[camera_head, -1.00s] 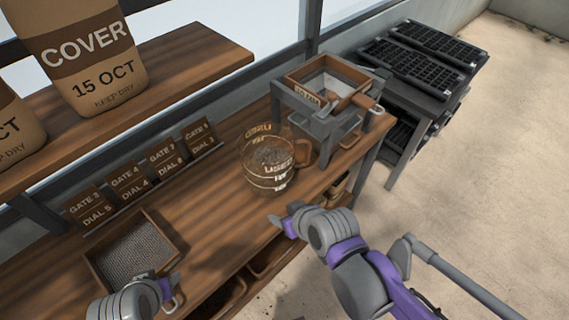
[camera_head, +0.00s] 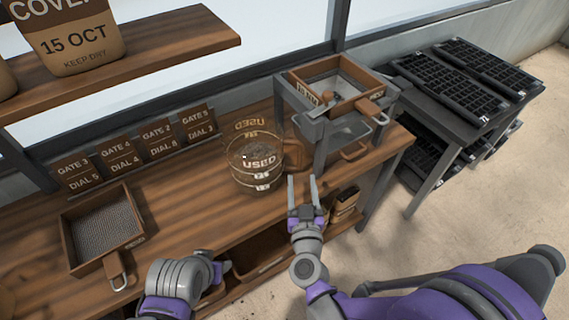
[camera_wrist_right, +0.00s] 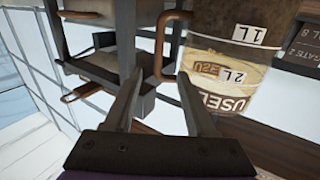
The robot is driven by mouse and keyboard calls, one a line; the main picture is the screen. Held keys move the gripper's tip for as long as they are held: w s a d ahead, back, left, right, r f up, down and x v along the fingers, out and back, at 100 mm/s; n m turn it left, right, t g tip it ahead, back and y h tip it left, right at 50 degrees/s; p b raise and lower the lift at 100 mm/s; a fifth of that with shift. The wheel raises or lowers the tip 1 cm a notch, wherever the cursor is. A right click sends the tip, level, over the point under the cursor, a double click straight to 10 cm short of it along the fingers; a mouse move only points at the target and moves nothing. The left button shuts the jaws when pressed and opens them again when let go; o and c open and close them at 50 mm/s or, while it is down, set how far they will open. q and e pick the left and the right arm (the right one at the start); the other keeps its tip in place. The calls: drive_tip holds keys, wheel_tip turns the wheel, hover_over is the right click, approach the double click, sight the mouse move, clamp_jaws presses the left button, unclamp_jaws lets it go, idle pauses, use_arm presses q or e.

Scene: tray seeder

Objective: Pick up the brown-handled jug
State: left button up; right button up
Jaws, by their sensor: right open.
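The jug (camera_head: 257,168) is clear, with "USED" and scale labels, and stands upright on the wooden bench. Its brown handle (camera_head: 299,154) is on its right side. My right gripper (camera_head: 302,181) is open and empty just in front of the handle, its two fingers pointing towards it. In the right wrist view the jug (camera_wrist_right: 232,85) looks upside down, and the handle (camera_wrist_right: 171,42) lies just beyond the gap between my open fingers (camera_wrist_right: 158,80). My left gripper (camera_head: 222,268) is low at the bench's front edge; its jaws cannot be made out.
A grey stand (camera_head: 322,135) holding a wooden-framed hopper (camera_head: 368,98) is close right of the jug. A wooden sieve tray (camera_head: 70,243) lies at the left. Gate and dial cards (camera_head: 115,158) stand along the back. Black seed trays (camera_head: 455,85) sit on a table at the right.

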sight(300, 156)
drive_tip(key=shift+h, duration=0.3)
drive_tip(key=w, duration=0.3)
drive_tip(key=w+p, duration=0.1)
drive_tip(key=w, duration=0.3)
drive_tip(key=w+p, duration=0.1)
drive_tip(key=w, duration=0.2)
drive_tip(key=shift+w+a, duration=0.4)
drive_tip(key=shift+s, duration=0.1)
drive_tip(key=c, duration=0.3)
clamp_jaws()
idle(0.4)
